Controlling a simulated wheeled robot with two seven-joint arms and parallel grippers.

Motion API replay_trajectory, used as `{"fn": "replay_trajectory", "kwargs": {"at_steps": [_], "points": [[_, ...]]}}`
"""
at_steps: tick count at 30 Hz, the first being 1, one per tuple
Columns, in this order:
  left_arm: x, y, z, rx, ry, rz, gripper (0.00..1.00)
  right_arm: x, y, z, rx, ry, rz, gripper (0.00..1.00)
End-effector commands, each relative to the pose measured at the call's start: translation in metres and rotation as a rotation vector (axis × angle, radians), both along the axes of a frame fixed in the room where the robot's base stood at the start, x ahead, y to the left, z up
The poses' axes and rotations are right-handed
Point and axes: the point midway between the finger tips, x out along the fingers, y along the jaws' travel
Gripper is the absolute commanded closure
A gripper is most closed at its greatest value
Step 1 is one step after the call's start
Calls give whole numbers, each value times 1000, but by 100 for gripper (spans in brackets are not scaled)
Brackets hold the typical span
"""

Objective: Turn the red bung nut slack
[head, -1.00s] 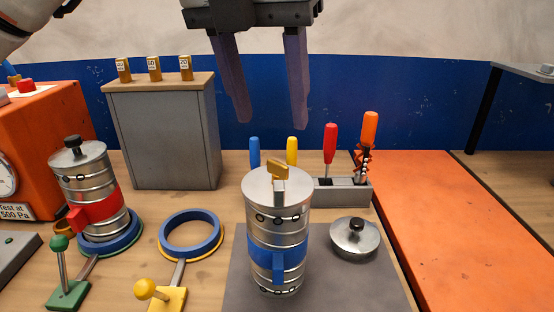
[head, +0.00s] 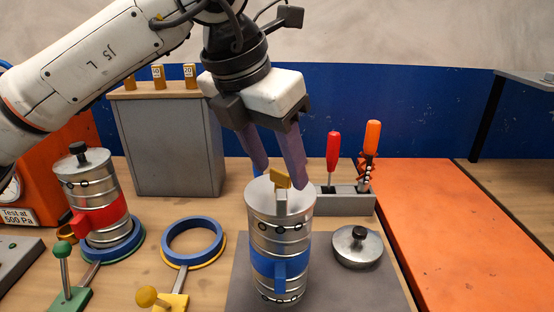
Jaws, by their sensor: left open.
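A metal duct piece with a red band (head: 98,212) and a red lug stands upright in a blue ring at the left. A black knob (head: 78,149) tops its lid, and I cannot tell whether this is the red bung nut. A second duct piece with a blue band (head: 282,262) stands on the grey mat, with a gold block (head: 281,179) on a stem at its top. My left gripper (head: 280,173) is open, its fingers pointing down above this blue-banded piece; the gold block shows near the fingertips, with contact unclear. My right gripper is not in view.
An empty blue ring (head: 194,239) with a yellow-knobbed lever (head: 147,296) lies centre left. A loose metal lid with a black knob (head: 358,246) rests on the mat. A holder (head: 343,203) with upright tools stands behind. A grey cabinet (head: 170,150) stands at the back.

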Motion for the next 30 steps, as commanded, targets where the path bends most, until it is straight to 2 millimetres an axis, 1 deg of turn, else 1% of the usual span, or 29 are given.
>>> {"fn": "replay_trajectory", "kwargs": {"at_steps": [8, 9, 16, 19, 22, 27, 30], "points": [[1, -1, -3, 0, 0, 0, 50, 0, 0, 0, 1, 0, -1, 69], [1, -1, -3, -1, 1, 0, 52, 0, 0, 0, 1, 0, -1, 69], [1, -1, -3, -1, 1, 0, 90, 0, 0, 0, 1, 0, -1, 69], [0, -1, -3, 0, 0, 5, 91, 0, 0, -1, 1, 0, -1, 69], [0, -2, -5, 0, -1, 58, 91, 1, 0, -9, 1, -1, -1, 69], [0, -4, -6, 0, -4, 234, 91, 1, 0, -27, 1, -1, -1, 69], [-1, -4, -5, -1, -2, 322, 91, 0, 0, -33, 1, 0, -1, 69]]}}
